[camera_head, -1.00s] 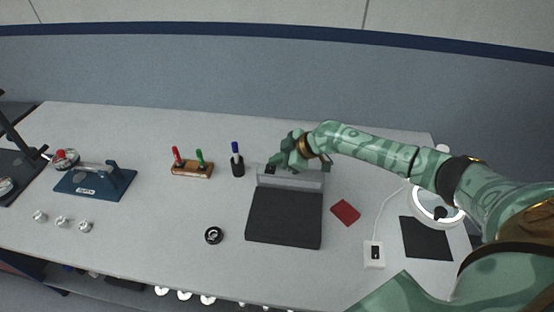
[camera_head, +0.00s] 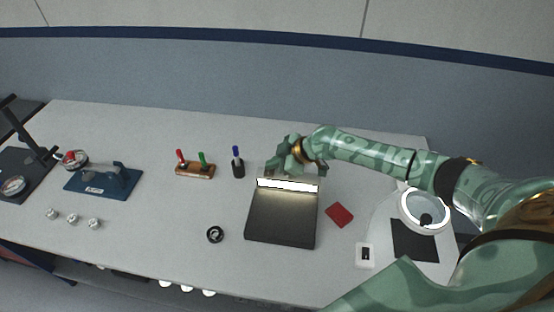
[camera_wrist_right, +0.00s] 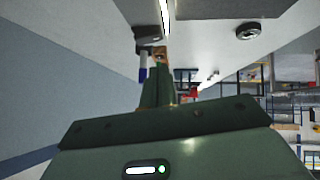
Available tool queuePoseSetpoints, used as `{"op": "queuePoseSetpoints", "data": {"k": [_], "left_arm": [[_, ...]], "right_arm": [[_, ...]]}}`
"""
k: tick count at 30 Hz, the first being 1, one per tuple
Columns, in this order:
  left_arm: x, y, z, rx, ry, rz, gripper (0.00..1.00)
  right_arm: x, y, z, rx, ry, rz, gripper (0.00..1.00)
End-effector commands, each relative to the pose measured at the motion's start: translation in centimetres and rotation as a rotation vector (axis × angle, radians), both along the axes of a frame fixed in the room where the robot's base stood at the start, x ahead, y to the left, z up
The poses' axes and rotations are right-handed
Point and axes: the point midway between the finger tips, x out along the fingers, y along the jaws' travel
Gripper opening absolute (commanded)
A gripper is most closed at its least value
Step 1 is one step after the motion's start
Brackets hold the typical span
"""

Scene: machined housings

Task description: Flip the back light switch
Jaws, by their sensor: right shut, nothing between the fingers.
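The back light is a bright lit bar (camera_head: 290,184) along the rear of a black inspection plate (camera_head: 281,218) near the middle of the table. It glows white and lights the plate's rear part. My right gripper (camera_head: 272,169) is at the rear left of the light's housing, shut and empty. The switch itself is hidden or too small to make out there. My left gripper is not in view.
A blue marker in a black holder (camera_head: 238,168) stands just left of the gripper.

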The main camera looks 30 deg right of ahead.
Motion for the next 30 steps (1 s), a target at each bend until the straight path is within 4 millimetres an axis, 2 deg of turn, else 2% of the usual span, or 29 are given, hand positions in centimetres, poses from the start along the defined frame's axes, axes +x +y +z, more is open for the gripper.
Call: {"op": "queuePoseSetpoints", "data": {"k": [1,6,15,27,30], "left_arm": [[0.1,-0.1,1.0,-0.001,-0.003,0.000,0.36],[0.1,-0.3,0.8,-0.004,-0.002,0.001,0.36],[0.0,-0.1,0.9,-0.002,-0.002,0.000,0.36],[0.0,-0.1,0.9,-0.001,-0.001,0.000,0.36],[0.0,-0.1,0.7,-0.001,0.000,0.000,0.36]], "right_arm": [[-0.5,-0.6,1.6,-0.003,-0.004,-0.001,0.00],[-2.8,-2.5,4.0,-0.002,-0.003,-0.001,0.00],[-5.0,-4.5,6.9,0.001,-0.005,-0.003,0.00],[-5.3,-4.7,7.3,0.003,-0.006,-0.003,0.00],[-6.0,-4.7,6.2,0.007,0.013,-0.004,0.00]]}}
